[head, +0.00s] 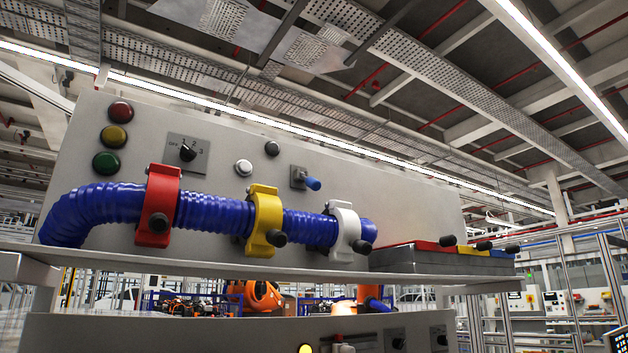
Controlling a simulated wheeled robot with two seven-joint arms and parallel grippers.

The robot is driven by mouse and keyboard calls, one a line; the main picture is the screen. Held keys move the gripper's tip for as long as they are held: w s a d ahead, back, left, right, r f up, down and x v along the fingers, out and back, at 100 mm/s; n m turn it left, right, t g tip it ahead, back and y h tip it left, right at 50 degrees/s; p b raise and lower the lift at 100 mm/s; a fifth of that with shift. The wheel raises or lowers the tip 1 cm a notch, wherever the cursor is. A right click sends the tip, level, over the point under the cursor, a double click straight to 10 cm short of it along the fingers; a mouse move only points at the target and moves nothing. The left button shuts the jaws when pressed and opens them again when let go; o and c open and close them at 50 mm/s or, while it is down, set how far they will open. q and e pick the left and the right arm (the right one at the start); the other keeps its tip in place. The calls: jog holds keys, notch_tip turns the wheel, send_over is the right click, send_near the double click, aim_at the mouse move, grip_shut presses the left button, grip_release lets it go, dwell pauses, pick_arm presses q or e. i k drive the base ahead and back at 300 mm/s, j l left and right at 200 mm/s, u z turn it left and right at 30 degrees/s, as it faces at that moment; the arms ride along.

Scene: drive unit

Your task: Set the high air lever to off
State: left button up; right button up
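A small lever with a blue handle (313,184) sits on a square metal plate on the upper grey panel, right of centre. Its handle points toward me and slightly down to the right. I take it for the high air lever, but no label on it can be read. Neither of my grippers is in view.
A blue corrugated hose (215,211) runs below the lever, held by red (158,206), yellow (265,221) and white (343,231) clamps. A rotary dial (188,152), lamps and buttons share the panel (400,200). A grey box (440,260) with coloured tops stands right on the shelf.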

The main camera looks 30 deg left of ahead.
aim_at(312, 183)
jog(key=i+l+u, duration=0.1)
jog(key=u, duration=0.3)
jog(key=l+u, duration=0.15)
jog(key=u, duration=0.3)
jog(key=l+u, duration=0.15)
jog(key=u, duration=0.25)
jog(key=i, duration=0.05)
